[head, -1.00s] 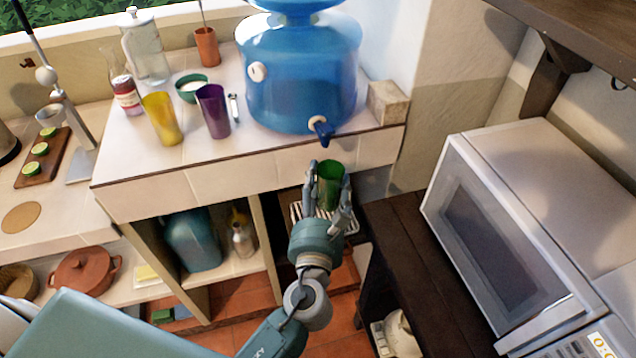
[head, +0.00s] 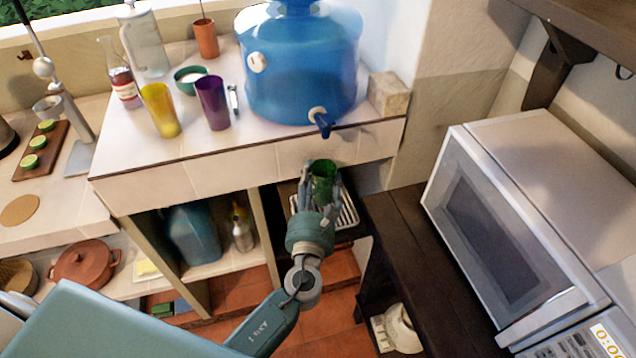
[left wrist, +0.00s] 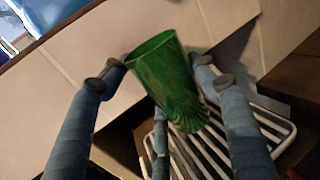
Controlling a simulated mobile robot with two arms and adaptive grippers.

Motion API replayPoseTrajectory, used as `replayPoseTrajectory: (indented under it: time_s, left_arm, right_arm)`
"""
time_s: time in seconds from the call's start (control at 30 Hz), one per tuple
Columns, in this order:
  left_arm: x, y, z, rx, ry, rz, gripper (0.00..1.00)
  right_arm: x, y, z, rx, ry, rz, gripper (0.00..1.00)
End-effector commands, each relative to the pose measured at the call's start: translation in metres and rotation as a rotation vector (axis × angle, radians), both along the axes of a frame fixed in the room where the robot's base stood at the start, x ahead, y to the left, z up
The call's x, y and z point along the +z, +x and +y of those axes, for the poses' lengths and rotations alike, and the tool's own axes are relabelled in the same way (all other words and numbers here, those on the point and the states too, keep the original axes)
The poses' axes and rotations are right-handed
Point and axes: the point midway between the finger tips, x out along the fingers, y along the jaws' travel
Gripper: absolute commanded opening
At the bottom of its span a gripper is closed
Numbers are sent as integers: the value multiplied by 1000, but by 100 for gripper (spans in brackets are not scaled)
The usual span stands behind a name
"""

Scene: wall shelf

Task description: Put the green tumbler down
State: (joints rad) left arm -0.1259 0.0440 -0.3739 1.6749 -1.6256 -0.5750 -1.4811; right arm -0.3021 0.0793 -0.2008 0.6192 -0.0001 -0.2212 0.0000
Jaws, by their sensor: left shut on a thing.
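The green tumbler (head: 323,181) is held by my left gripper (head: 318,196) in front of the tiled counter, below the blue dispenser's tap. In the left wrist view the tumbler (left wrist: 168,82) is slightly tilted, its rim toward the upper left, between the fingers (left wrist: 160,88). A slatted drip rack (head: 347,212) lies beneath and behind it, and the rack's pale bars (left wrist: 215,150) show in the left wrist view too. I cannot tell whether the tumbler's base touches the rack. My right gripper is not in view.
The blue dispenser (head: 300,70) stands on the counter (head: 135,160) with a yellow tumbler (head: 160,110) and a purple tumbler (head: 212,103). A dark wooden bench (head: 415,235) with a microwave (head: 510,220) stands at the right, close to the gripper.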

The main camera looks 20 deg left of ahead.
Motion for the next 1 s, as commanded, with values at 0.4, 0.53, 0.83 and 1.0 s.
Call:
replayPoseTrajectory:
  time_s: [0.4, 0.53, 0.83, 1.0]
  left_arm:
    - [-7, 4, 2, 0, 0, -3, 26]
    - [-9, 3, 2, 0, -1, -1, 71]
    - [-8, 3, 2, 0, -1, -1, 78]
    - [-8, -3, 0, -1, -1, 0, 78]
  right_arm:
    - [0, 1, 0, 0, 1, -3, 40]
    - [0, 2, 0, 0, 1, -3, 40]
    - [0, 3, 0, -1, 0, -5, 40]
    - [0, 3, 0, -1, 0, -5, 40]
